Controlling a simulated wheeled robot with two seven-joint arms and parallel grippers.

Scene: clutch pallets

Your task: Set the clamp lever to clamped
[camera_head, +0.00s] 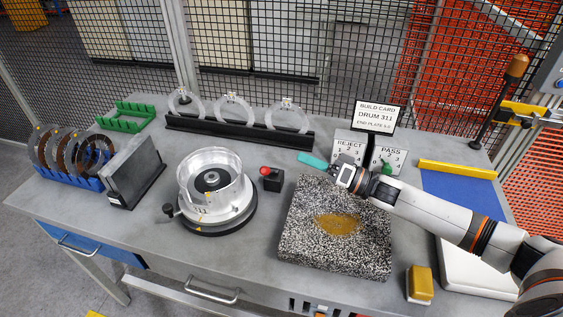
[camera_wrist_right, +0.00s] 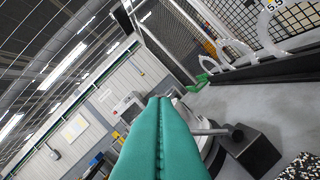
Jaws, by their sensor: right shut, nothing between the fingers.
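A round fixture (camera_head: 216,205) with a clear-walled drum on a dark base stands at the centre left of the bench. A short lever with a dark knob (camera_head: 168,209) sticks out at its left side. A red knob (camera_head: 265,170) shows at a small black block (camera_head: 272,182) to its right. In the right wrist view a grey rod ends in a dark knob (camera_wrist_right: 236,132) beside a black block (camera_wrist_right: 255,151). I cannot tell which is the clamp lever. My right gripper (camera_head: 302,155) has teal fingers, shut and empty, above the bench right of the block. My left gripper is out of view.
A speckled stone slab (camera_head: 340,250) lies in front of my right arm. A black rack with clear rings (camera_head: 236,130) stands behind, near a build card (camera_head: 376,116). A blue rack of discs (camera_head: 75,175) and a grey plate stand (camera_head: 133,180) are at left.

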